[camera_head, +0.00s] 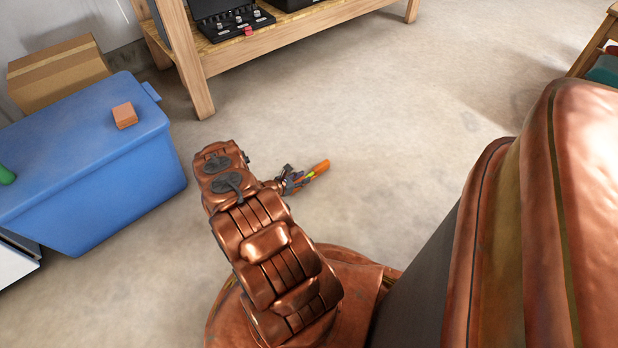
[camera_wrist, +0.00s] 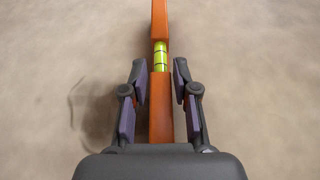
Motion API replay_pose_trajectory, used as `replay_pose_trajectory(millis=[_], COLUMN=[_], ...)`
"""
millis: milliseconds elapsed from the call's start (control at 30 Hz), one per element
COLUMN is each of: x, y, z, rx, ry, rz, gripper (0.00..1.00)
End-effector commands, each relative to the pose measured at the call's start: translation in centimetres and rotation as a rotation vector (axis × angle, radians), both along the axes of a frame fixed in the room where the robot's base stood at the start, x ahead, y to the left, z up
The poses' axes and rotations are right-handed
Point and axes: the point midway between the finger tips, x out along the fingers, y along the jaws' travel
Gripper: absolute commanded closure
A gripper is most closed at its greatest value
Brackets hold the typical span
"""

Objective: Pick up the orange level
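The orange level (camera_wrist: 160,110) runs lengthwise between the two fingers of my gripper (camera_wrist: 160,80) in the wrist view, with a yellow-green vial (camera_wrist: 160,58) in its middle. In the head view, the orange end of the level (camera_head: 320,166) sticks out to the right of my gripper (camera_head: 293,182). The level appears held above the floor; its near end is hidden behind the gripper body in the wrist view.
A blue bin (camera_head: 90,175) with a small orange-brown block (camera_head: 124,115) on its lid stands at the left, beside a cardboard box (camera_head: 58,72). A wooden workbench (camera_head: 195,65) stands at the back. The concrete floor (camera_head: 420,120) right of my gripper is clear.

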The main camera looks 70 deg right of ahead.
Motion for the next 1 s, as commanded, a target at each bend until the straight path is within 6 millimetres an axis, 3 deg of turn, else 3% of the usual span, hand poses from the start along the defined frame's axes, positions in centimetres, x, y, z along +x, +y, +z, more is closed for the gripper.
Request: replay_pose_trajectory(millis=[233, 667, 867, 1000], x=[0.0, 0.0, 0.1, 0.1], y=[0.0, 0.0, 0.0, 0.0], z=[0.0, 0.1, 1.8, 4.1], rx=[0.000, 0.000, -0.001, -0.001], ry=[0.000, 0.000, -0.001, -0.002], rz=[0.000, 0.001, 0.001, -0.001], gripper=[1.00, 1.00, 1.00, 1.00])
